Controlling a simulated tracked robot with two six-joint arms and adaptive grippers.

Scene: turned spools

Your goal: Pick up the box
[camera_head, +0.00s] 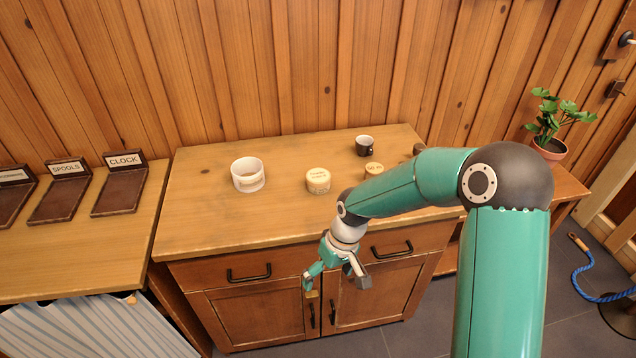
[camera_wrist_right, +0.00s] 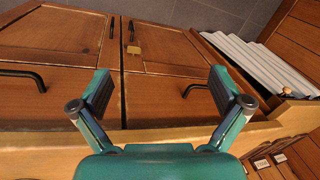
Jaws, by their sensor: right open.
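A round, pale box (camera_head: 318,180) with a labelled lid stands upright on the wooden cabinet top. A smaller round labelled container (camera_head: 373,169) stands to its right, partly behind my right arm; its label is too small to read. I cannot tell for certain which one is the box of the task. My right gripper (camera_head: 336,282) is open and empty, in front of the cabinet doors and below the top's front edge, apart from both containers. In the right wrist view its two fingers (camera_wrist_right: 160,88) are spread wide before the doors. My left gripper is not in view.
Left are labelled trays (camera_head: 119,196); right, a potted plant (camera_head: 549,146).

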